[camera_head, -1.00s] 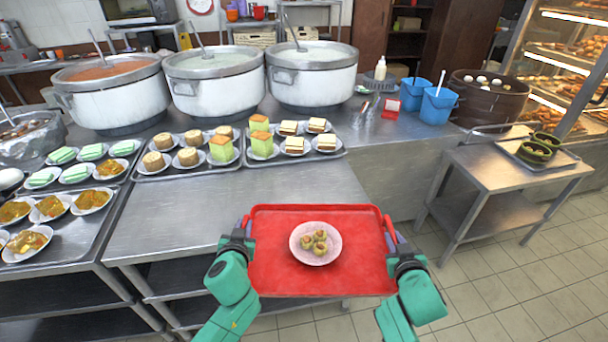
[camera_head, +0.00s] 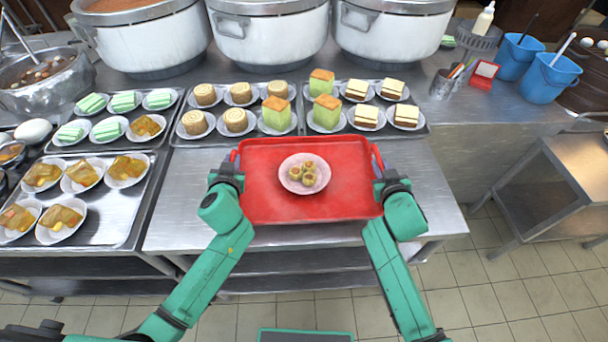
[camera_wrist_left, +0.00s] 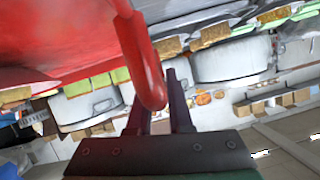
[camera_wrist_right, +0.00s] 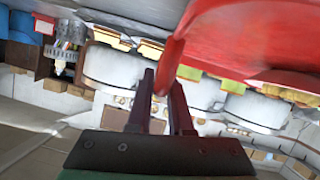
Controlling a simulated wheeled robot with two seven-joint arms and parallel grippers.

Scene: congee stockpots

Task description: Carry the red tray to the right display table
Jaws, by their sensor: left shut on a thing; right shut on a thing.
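The red tray (camera_head: 345,205) is in front of me over the front edge of the steel counter. It carries a pale plate (camera_head: 304,187) with several small round pastries (camera_head: 309,176). My left gripper (camera_head: 231,168) is shut on the tray's left handle, a red loop (camera_wrist_left: 148,60) in the left wrist view. My right gripper (camera_head: 382,172) is shut on the right handle, which also shows in the right wrist view (camera_wrist_right: 172,60). The tray looks about level. I cannot tell from the head view whether it touches the counter.
A small steel table (camera_head: 580,158) stands at right, cut by the frame edge, with tiled floor (camera_head: 475,275) between. Trays of plated cakes (camera_head: 365,135) lie just behind the red tray. Large pots (camera_head: 268,35) and blue buckets (camera_head: 549,76) stand farther back. Bare counter (camera_head: 190,200) shows at left.

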